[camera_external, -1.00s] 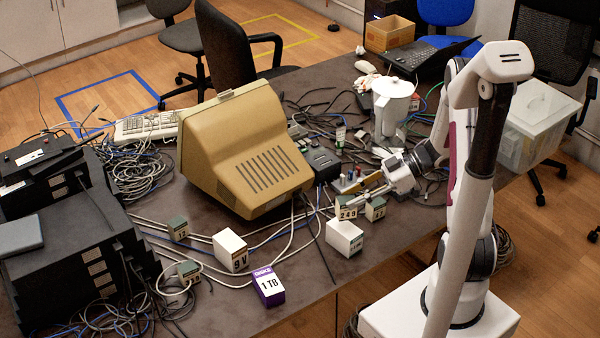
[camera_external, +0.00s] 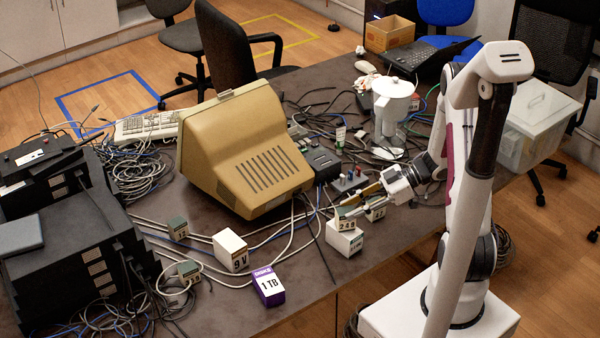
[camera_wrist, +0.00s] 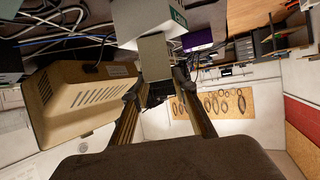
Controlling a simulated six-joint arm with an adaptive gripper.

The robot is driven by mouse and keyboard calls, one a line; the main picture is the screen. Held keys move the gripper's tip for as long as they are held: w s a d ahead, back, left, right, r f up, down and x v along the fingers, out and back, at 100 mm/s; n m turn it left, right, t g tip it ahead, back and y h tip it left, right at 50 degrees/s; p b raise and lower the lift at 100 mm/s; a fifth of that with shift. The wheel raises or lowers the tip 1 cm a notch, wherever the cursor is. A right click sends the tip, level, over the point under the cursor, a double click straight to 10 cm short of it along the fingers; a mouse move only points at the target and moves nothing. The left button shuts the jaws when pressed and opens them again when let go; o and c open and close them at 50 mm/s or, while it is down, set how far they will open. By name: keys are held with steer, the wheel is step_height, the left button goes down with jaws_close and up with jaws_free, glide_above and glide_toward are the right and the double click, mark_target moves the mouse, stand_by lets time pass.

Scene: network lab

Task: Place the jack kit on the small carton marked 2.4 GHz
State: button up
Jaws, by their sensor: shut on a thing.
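The jack kit (camera_external: 345,223), a small box with a dark green top and a pale numbered front, is in my gripper (camera_external: 354,208). In the wrist view its pale face (camera_wrist: 153,52) sits between my two fingers (camera_wrist: 155,88). Directly below it is the small white carton (camera_external: 344,243), whose print is too small to read here. The jack kit covers part of the carton's top; it looks upright and very close to or touching it, which I cannot tell. The white carton also shows in the wrist view (camera_wrist: 143,16), with a teal lettered side.
A 9V carton (camera_external: 230,250) and a purple 1 TB box (camera_external: 268,286) stand to the left. A beige monitor (camera_external: 240,155) and cables are behind. The table front near the white carton is clear.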

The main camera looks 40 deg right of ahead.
steer(key=shift+f, duration=0.15)
steer(key=o, duration=1.1)
steer(key=shift+o, duration=0.2)
steer(key=shift+d+r, duration=0.1)
steer(key=shift+r, duration=0.1)
steer(key=shift+s+d+r, duration=0.2)
steer(key=shift+d+r, duration=0.1)
steer(key=shift+d, duration=0.25)
steer(key=v, duration=1)
steer(key=shift+s+d, duration=0.15)
steer(key=shift+d, duration=0.05)
